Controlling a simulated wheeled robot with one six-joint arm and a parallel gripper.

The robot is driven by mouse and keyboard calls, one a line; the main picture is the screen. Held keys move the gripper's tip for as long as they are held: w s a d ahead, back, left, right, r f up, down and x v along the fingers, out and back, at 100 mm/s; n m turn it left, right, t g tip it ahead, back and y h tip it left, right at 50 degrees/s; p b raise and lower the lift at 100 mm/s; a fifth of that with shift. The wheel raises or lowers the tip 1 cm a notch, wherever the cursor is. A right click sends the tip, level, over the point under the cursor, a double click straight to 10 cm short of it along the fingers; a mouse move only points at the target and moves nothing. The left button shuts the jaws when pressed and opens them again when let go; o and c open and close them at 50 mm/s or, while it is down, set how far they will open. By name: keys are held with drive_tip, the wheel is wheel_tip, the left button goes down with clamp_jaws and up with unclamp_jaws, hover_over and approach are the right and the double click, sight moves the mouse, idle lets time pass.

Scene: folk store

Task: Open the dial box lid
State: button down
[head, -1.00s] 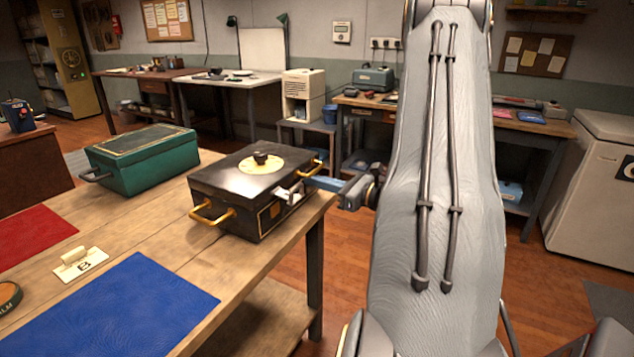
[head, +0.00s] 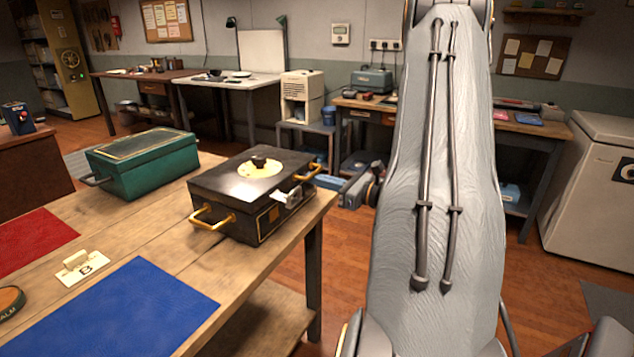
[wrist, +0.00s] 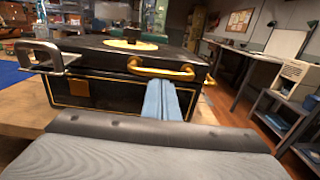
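The dial box (head: 235,209) is a black case with gold trim on the wooden table, also large in the wrist view (wrist: 115,92). Its lid (head: 222,179) looks closed and carries a black dial (head: 260,162) on a yellow disc. A silver latch (head: 288,196) juts from the side facing my gripper; in the wrist view the latch (wrist: 42,58) is at left. A brass handle (wrist: 160,72) is at right there. My gripper (head: 326,182) is off the box's right side. Its blue fingers (wrist: 162,100) look together and empty, just below the brass handle; contact is unclear.
A green box (head: 145,163) stands behind and left of the dial box.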

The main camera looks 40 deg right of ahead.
sight(316, 172)
drive_tip(key=shift+r, duration=0.4)
drive_tip(key=shift+r+p, duration=0.95)
drive_tip(key=shift+r, duration=0.25)
drive_tip(key=shift+w+a+r+p, duration=0.1)
drive_tip(key=shift+w+r+p, duration=0.1)
drive_tip(key=shift+r+p, duration=0.85)
drive_tip(key=shift+r, duration=0.4)
